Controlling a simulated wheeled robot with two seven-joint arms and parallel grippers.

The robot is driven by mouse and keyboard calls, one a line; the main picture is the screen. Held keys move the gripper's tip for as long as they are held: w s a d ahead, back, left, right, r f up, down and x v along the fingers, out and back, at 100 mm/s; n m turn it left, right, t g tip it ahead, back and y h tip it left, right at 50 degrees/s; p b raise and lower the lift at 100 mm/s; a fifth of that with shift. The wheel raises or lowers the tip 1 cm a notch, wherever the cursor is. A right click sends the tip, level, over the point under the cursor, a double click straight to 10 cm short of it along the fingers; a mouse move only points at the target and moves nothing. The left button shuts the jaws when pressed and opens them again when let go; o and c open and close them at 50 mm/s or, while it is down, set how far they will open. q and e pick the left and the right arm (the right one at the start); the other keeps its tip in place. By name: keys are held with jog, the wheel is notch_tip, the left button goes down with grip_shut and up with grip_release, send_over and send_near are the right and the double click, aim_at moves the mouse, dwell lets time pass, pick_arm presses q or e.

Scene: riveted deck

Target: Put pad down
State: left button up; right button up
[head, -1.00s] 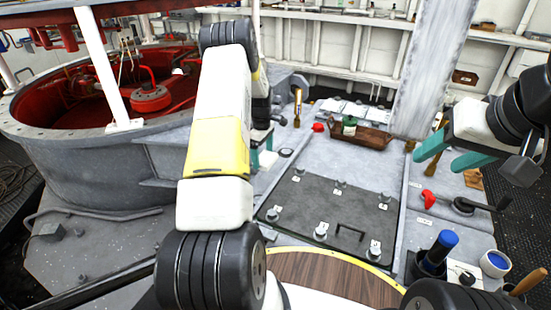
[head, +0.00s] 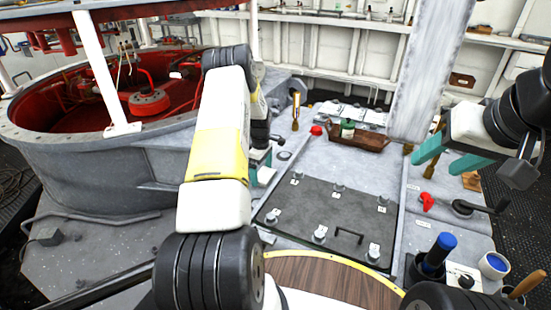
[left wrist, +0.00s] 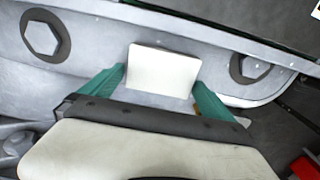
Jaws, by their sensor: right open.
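The pad (left wrist: 164,70) is a small white block. In the left wrist view it sits between the two teal fingertips, which meet its side edges. My left gripper (left wrist: 161,78) is shut on it, over a pale grey surface with dark hexagon-marked rings. In the head view my left gripper (head: 260,166) is mostly hidden behind my left arm; a white piece of the pad (head: 267,176) shows at its fingers, beside the dark hatch plate. I cannot tell whether the pad touches the deck. My right gripper (head: 438,164) is open and empty above the deck at the right.
The dark hatch plate (head: 325,215) with several knobs and a handle lies in the middle. A brown tray (head: 362,139) with a green item stands behind it. A red-lined drum (head: 80,165) fills the left. A blue-topped post (head: 440,250), a red handle (head: 427,202) and a cup (head: 494,265) stand right.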

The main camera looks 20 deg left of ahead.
pick_arm(q)
notch_tip(320, 180, up, 12)
notch_tip(320, 180, up, 12)
jog(key=m+t, duration=0.1)
jog(key=m, duration=0.2)
send_over(262, 174)
jog(key=s+d, duration=0.3)
jog(key=d, duration=0.1)
jog(key=s+d+r+m+t, duration=0.2)
jog(key=s+d+r+m, duration=0.3)
jog(key=s+r, duration=0.55)
jog(key=s+d+r+m+t, duration=0.1)
jog(key=s+d+r+m, duration=0.1)
jog(key=s, duration=0.5)
jog(key=s+d+r+m+t+h, duration=0.1)
jog(key=s+d+r+m, duration=0.1)
jog(key=s, duration=0.4)
jog(key=s+d+r+m+t+h, duration=0.1)
jog(key=s+d+r+m, duration=0.2)
jog(key=s, duration=0.4)
jog(key=shift+s+d+m, duration=0.35)
jog(key=shift+d+m, duration=0.25)
jog(key=shift+m, duration=0.4)
